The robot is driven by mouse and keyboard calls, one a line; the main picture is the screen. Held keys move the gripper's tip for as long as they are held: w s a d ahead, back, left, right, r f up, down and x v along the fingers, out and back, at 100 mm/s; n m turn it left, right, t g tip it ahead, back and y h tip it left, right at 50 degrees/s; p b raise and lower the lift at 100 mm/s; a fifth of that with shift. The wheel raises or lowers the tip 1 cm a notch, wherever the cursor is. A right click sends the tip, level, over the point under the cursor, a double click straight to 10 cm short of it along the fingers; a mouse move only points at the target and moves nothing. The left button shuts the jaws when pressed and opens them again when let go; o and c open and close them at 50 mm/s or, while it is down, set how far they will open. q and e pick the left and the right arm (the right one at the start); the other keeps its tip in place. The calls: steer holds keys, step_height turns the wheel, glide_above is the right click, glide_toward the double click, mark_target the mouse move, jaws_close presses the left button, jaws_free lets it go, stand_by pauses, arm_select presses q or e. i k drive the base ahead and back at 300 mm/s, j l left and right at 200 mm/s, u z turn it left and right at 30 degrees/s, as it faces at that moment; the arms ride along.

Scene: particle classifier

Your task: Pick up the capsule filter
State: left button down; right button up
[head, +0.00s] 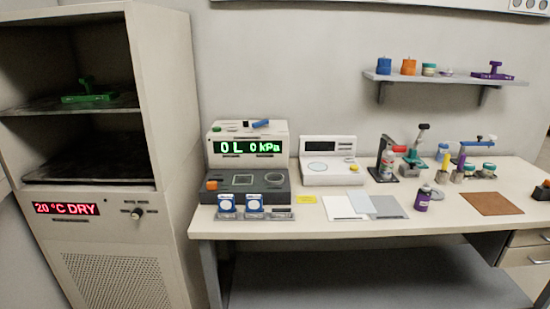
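I cannot tell for sure which item is the capsule filter; the pieces are small in the head view. A small blue cylindrical piece (260,124) lies on top of the box with the green "0L 0 kPa" display (248,147). A purple bottle with a white label (422,200) stands near the front edge, right of the middle. Neither of my grippers is in view.
A cabinet (160,100) with open shelves stands left of the bench (330,220). Bottles and clamp stands crowd the bench's back right. Flat sheets (345,207) and a brown mat (492,204) lie in front. A wall shelf (430,78) holds coloured jars.

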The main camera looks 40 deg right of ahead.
mark_target(423, 198)
steer(key=l+z, duration=0.1)
steer(key=z, duration=2.1)
